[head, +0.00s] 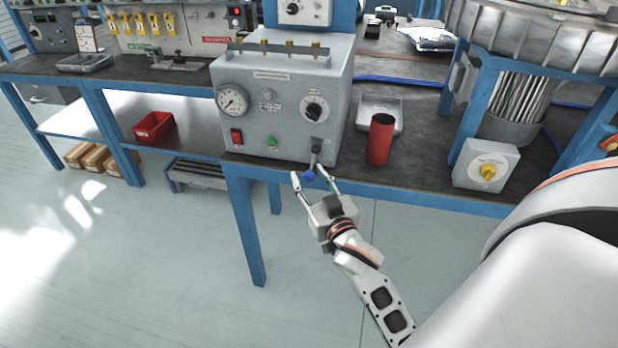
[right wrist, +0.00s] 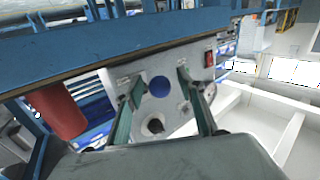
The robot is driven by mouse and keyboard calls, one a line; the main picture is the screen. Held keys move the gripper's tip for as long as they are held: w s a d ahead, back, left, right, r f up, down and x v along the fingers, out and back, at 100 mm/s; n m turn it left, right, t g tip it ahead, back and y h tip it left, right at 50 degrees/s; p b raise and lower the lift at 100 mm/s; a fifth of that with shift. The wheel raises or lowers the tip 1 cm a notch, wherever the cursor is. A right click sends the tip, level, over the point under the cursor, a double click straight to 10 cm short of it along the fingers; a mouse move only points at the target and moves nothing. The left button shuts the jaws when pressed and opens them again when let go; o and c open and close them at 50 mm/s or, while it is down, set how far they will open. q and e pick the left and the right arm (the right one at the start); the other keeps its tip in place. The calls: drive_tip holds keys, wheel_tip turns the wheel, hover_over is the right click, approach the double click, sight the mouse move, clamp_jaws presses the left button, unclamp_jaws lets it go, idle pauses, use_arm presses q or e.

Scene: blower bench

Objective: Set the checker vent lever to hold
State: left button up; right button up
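The checker (head: 283,95) is a grey box on the bench with a gauge, a selector knob and switches on its front. Its vent lever (head: 315,152) sits at the lower right of that front. The lever has a dark base and a blue ball end (head: 309,175), which points down and out past the bench edge. My right gripper (head: 312,177) is open, with one finger on each side of the blue ball. In the right wrist view the ball (right wrist: 159,87) shows between the spread fingers, with gaps at both sides. My left gripper is not in view.
A red cylinder (head: 380,140) stands close right of the checker, before a grey tray (head: 378,108). A grey box with a yellow knob (head: 487,164) is further right. The blue bench edge (head: 420,199) runs just below the lever. The floor in front is clear.

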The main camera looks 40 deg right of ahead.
drive_tip(key=shift+w, duration=0.1)
clamp_jaws()
drive_tip(key=shift+r, duration=0.2)
